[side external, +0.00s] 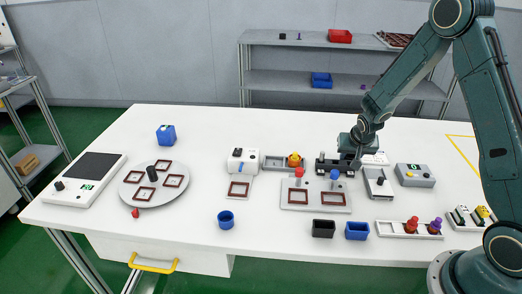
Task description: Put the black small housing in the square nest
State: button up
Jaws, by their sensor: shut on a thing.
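My gripper (350,162) is low over the table right of centre, behind the grey plate. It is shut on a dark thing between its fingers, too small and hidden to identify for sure. Square brown-rimmed nests show in several places: one on the white fixture (238,189), two on the grey plate (315,207), and several on the round grey disc (137,194). A small black piece (152,173) stands on the disc's middle. An open black box (323,229) stands at the front edge. I cannot tell which piece is the small housing.
A blue box (357,231), a blue cup (226,220) and a white tray with red and purple pieces (392,230) line the front. A grey control box (414,175) stands right.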

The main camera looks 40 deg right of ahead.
jog(key=shift+f, duration=0.1)
jog(key=o, duration=1)
jog(key=shift+c, duration=0.2)
jog(key=shift+s+a+r, duration=0.1)
jog(key=shift+r, duration=0.3)
jog(key=v, duration=1.1)
jog(key=shift+s+a+r, duration=0.1)
jog(key=shift+r, duration=0.05)
